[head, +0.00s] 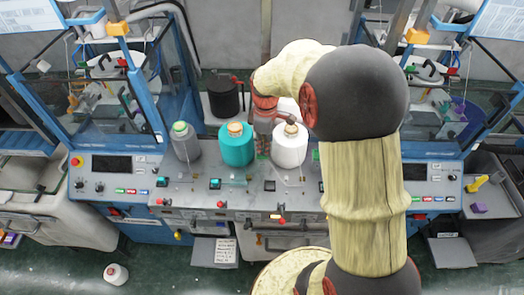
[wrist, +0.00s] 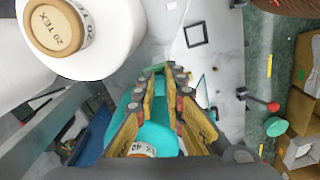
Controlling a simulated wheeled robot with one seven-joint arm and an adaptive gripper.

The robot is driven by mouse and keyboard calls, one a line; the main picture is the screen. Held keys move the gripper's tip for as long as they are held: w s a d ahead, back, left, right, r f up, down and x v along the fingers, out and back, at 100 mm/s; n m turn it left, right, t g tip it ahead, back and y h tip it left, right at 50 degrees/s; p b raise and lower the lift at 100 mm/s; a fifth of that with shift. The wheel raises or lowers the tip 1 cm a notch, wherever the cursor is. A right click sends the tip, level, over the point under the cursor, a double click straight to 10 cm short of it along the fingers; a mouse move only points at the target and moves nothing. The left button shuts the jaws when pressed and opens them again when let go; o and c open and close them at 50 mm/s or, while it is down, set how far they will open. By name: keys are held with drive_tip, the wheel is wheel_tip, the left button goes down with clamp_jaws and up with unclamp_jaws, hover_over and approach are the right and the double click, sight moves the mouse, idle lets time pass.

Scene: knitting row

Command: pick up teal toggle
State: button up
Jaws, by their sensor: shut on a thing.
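My gripper (head: 263,140) points down at the grey machine top, between a teal yarn cone and a white one. In the wrist view its two fingers (wrist: 165,72) come together at the tips on a small teal-green piece (wrist: 152,69), which I take to be the teal toggle. The fingers hide most of it. I cannot tell whether it is still touching the machine top. Other small teal switches (head: 215,184) sit along the front of the deck.
The teal cone (head: 237,151) stands close at the left of my gripper, and the white cone (head: 290,151) close at the right. A grey cone (head: 186,147) is farther left. Red-knobbed levers (wrist: 273,106) line the front edge. A dark pot (head: 225,98) stands behind.

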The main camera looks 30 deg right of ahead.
drive_tip(key=shift+r, duration=0.15)
drive_tip(key=shift+w+r+b, duration=0.1)
drive_tip(key=shift+r+b, duration=0.3)
drive_tip(key=shift+r, duration=0.2)
drive_tip(key=s+d+r+b, duration=0.3)
drive_tip(key=s+r+b, duration=0.1)
drive_tip(key=s+r, duration=0.7)
drive_tip(key=s, duration=0.2)
drive_tip(key=shift+s+d+r, duration=0.2)
drive_tip(key=shift+s+r, duration=0.05)
drive_tip(key=shift+s, duration=0.15)
